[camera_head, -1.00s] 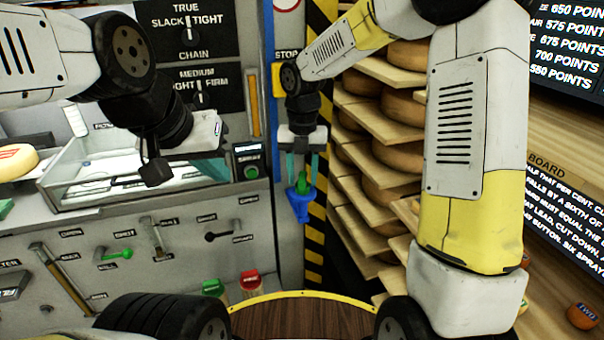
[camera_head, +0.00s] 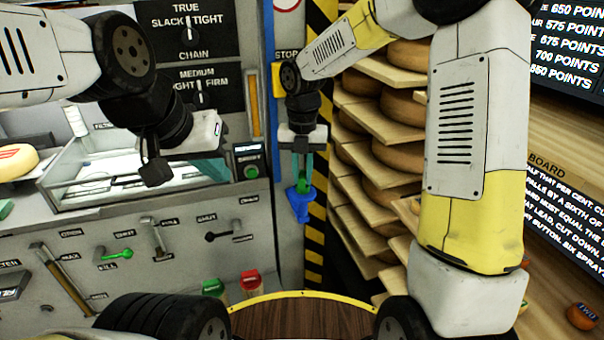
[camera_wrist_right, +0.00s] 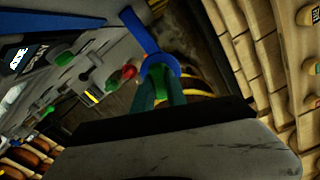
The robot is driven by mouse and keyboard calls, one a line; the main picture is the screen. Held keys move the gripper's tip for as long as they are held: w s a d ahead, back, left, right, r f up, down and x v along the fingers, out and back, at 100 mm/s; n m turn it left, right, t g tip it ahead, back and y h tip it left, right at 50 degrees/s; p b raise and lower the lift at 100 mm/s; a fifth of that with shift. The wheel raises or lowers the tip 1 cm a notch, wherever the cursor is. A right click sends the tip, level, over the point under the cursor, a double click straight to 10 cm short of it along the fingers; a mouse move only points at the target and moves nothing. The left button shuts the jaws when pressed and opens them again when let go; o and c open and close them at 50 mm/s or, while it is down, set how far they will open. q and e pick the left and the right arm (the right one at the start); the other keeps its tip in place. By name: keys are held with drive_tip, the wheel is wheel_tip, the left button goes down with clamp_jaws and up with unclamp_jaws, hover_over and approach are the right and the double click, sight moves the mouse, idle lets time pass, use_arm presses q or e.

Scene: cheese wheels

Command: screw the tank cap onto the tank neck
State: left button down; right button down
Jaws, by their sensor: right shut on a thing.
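The green tank cap (camera_head: 303,185) sits at the blue tank neck (camera_head: 299,206), low on the wall's right edge. My right gripper (camera_head: 302,177) points down from above, its teal fingers shut on the cap. In the right wrist view the fingers (camera_wrist_right: 158,92) come together on the green cap (camera_wrist_right: 157,71), with the blue neck (camera_wrist_right: 172,62) around and beyond it. I cannot tell how far the cap is seated.
A grey panel with levers (camera_head: 115,254) is at the left, below a glass-sided tray (camera_head: 75,200). Shelves of cheese wheels (camera_head: 395,157) stand close to the right of the cap. Red (camera_head: 251,281) and green (camera_head: 213,287) items are low in front.

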drive_tip(key=shift+r, duration=2.35)
drive_tip(key=shift+f, duration=0.1)
